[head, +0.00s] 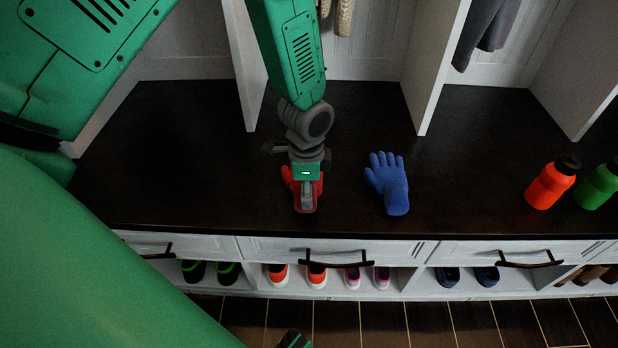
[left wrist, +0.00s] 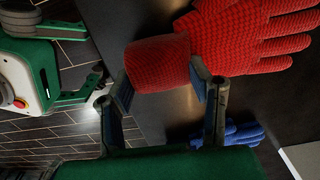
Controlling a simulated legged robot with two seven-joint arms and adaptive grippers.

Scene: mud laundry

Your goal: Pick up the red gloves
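A red glove (head: 288,177) lies on the dark bench top, largely hidden under my left gripper in the head view. In the left wrist view the red glove (left wrist: 225,35) is large and close, its cuff near the fingertips and its fingers pointing right. My left gripper (head: 306,200) points down over it; in the left wrist view the left gripper (left wrist: 158,78) has its fingers spread, one by the cuff's end and one overlapping the glove. I cannot tell whether they touch it.
A blue glove (head: 388,183) lies to the right, also in the left wrist view (left wrist: 232,133). An orange bottle (head: 549,186) and a green bottle (head: 597,187) stand farther right. White upright dividers (head: 434,65) rise behind. Drawers and shoes are below the bench edge.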

